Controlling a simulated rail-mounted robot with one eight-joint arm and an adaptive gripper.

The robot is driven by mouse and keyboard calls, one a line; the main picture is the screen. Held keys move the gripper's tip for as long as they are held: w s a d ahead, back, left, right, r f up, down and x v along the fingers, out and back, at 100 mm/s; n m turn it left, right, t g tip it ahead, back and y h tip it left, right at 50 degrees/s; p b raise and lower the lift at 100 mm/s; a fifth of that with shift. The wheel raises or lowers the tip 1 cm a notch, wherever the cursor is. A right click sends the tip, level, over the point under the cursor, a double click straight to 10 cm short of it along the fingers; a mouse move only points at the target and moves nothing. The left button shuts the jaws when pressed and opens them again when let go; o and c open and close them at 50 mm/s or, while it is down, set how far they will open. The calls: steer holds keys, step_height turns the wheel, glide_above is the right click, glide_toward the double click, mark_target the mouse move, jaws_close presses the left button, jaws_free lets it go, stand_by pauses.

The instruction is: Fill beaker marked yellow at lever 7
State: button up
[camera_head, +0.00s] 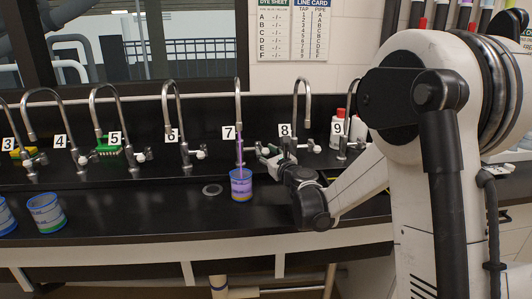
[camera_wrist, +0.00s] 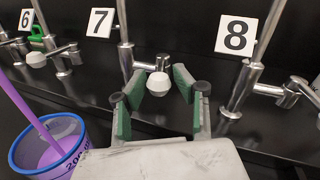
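The beaker (camera_head: 241,185) stands under tap 7 (camera_head: 238,105). It has a blue rim, and a yellowish band shows low on it. A purple stream runs from the tap into it, and purple liquid shows inside. It also shows at the lower left of the wrist view (camera_wrist: 52,148). The white lever knob of tap 7 (camera_wrist: 158,84) is just beyond my gripper (camera_wrist: 158,92). My gripper's green-padded fingers are apart, one to each side of the knob, and hold nothing. In the head view my gripper (camera_head: 268,154) is right of the beaker, partly hidden by my wrist.
Two more blue-rimmed beakers stand at the left, one (camera_head: 46,212) whole and one cut by the frame edge. A dark round drain (camera_head: 212,190) lies left of the filling beaker. Tap 8 (camera_wrist: 250,85) is close on my gripper's right. Bottles (camera_head: 338,128) stand behind tap 9.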

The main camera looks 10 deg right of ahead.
steer(key=shift+o, duration=1.3)
steer(key=v, duration=1.2)
steer(key=shift+c, duration=0.5)
